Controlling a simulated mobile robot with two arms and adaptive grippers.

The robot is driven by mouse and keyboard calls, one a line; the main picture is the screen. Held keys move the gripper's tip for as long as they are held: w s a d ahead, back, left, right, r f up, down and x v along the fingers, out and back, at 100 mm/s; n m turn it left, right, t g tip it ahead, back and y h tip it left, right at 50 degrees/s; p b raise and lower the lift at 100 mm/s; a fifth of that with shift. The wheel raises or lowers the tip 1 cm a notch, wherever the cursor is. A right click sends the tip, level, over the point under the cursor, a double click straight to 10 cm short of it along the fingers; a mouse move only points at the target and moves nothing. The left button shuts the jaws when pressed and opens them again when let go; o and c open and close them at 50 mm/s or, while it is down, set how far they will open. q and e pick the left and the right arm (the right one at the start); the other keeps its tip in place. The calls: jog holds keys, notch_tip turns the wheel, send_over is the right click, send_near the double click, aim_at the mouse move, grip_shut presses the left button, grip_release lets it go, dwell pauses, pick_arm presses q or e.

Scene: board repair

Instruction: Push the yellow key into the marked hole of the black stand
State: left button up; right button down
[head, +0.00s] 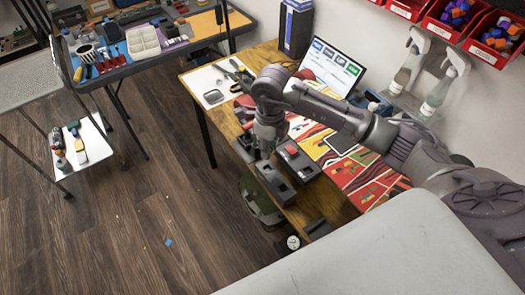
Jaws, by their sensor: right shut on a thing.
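My right gripper (263,153) points down at the front edge of the wooden workbench. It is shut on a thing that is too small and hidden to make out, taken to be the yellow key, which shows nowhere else. A dark block that looks like the black stand (277,187) lies just below and in front of the gripper tip. Its marked hole cannot be made out. I cannot tell whether the held thing touches the stand. My left gripper is not in view.
A dark box with a red part on top (298,162) sits right beside the stand. The wooden workbench (218,126) also bears a lit screen (333,66) and a colourful mat (357,173). A white-topped surface (385,255) fills the lower right. The floor at left is mostly free.

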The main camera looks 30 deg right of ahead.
jog(key=shift+w+f, duration=0.15)
jog(key=shift+f, duration=0.3)
jog(key=shift+f+b, duration=0.6)
jog(key=shift+b, duration=0.05)
jog(key=shift+f+b, duration=0.5)
jog(key=shift+f, duration=0.35)
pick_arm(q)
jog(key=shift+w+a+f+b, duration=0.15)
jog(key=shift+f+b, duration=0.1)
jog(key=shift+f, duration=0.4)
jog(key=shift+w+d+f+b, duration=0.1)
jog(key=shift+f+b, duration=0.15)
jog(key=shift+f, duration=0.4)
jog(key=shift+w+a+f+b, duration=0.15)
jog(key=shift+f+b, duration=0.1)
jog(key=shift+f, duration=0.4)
pick_arm(e)
jog(key=shift+f, duration=0.9)
pick_arm(q)
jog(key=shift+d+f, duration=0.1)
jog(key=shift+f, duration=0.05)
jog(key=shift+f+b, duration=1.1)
jog(key=shift+b, duration=0.15)
pick_arm(e)
jog(key=shift+f, duration=0.95)
